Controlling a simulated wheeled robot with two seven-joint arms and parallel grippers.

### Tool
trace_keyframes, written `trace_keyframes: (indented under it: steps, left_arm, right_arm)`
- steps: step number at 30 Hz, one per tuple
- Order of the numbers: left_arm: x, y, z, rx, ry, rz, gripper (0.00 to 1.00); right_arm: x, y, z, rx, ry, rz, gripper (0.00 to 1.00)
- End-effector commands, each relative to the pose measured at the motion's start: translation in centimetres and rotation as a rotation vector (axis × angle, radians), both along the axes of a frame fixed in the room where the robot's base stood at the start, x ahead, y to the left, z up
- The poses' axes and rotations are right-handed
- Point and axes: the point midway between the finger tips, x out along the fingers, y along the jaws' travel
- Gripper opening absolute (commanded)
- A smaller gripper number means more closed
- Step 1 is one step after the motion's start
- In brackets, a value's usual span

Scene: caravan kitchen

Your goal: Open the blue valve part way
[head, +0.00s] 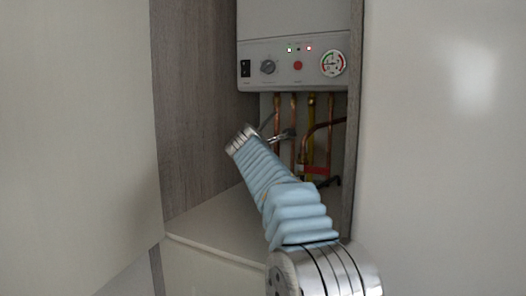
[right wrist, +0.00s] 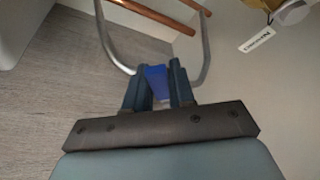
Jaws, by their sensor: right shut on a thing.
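The blue valve's flat blue handle (right wrist: 156,82) shows in the right wrist view, between the two dark fingers of my right gripper (right wrist: 158,76). The fingers are shut on it from both sides. The valve body is hidden behind the fingers. In the head view my right arm reaches from the lower right into the cabinet, and its wrist and hand hide the blue handle there. My left gripper is in neither view.
A boiler (head: 292,62) hangs above copper pipes (head: 294,112) and a red lever (head: 313,170). Silver hoses (right wrist: 112,42) curve close beside the fingers. A white tag (right wrist: 257,40) hangs at the right. Cabinet panels (head: 200,110) bound the opening.

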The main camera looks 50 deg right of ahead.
Motion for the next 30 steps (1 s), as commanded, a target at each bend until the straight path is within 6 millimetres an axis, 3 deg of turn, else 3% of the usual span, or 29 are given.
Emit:
trace_keyframes:
  steps: [1,5,17,23,30]
  left_arm:
    - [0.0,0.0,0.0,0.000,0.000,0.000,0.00]
    - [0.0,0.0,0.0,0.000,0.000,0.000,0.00]
    - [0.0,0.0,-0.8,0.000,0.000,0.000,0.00]
    - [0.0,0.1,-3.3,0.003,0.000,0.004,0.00]
    - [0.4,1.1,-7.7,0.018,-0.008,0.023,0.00]
  right_arm:
    - [0.0,0.1,-0.1,0.000,0.001,0.001,0.27]
    - [0.0,0.1,0.0,0.001,0.000,0.001,0.45]
    - [-0.3,0.6,0.0,-0.001,-0.002,0.002,0.45]
    - [-1.6,2.7,0.0,0.002,-0.006,0.008,0.45]
    - [-4.4,6.9,1.0,0.000,-0.007,0.006,0.45]
